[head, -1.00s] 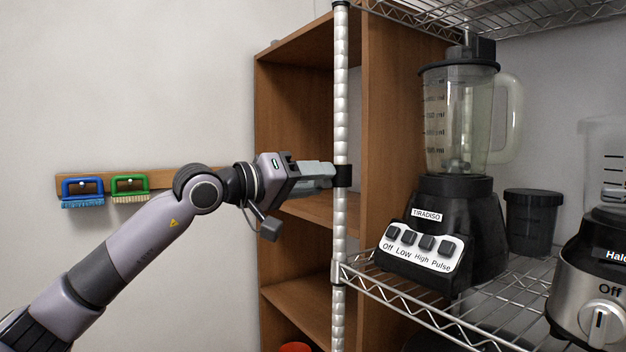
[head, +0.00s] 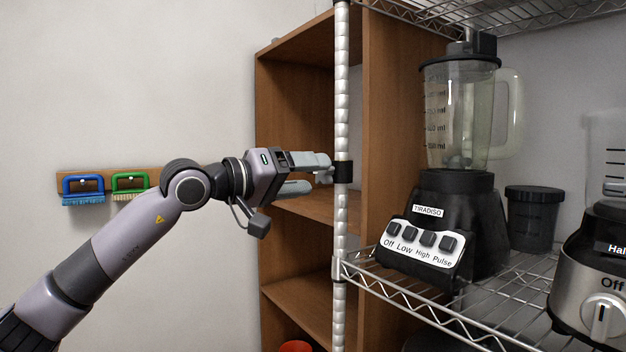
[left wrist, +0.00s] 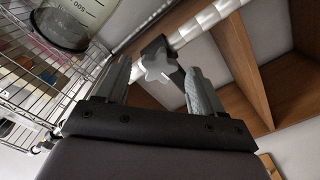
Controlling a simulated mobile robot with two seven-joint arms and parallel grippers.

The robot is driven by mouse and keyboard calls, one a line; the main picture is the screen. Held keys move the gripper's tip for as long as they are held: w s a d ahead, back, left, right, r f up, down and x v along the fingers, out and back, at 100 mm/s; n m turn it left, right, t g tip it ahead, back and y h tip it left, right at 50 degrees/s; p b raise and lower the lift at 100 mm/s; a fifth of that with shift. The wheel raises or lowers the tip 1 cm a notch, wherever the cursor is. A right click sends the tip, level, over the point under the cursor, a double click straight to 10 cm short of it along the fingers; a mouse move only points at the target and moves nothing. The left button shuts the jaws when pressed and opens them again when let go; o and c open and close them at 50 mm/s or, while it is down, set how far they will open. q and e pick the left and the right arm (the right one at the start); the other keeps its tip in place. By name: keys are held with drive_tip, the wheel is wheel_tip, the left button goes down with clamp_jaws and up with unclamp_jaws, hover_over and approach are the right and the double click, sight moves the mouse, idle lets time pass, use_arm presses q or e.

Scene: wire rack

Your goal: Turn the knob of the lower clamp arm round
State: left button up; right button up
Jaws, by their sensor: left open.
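The clamp's grey star-shaped knob (left wrist: 158,67) shows in the left wrist view, between and just beyond my two fingertips. Its black clamp collar (head: 343,173) is fixed around the silver rack post (head: 341,110) in the head view. My left gripper (head: 318,174) is open at the left side of the post, fingers pointing right toward the clamp. In the left wrist view my left gripper (left wrist: 153,72) has a finger on each side of the knob, with gaps showing. In the head view the knob is mostly hidden by the upper finger. My right gripper is not in view.
A blender (head: 455,215) stands on the wire shelf (head: 420,312) right of the post. A second appliance (head: 603,285) is at the far right. A wooden cabinet (head: 378,240) stands behind the post. Two brushes hang on the left wall, a blue one (head: 83,187) and a green one.

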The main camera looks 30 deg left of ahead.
use_arm(q)
drive_tip(key=shift+b+v, duration=0.85)
drive_tip(key=shift+v, duration=1.85)
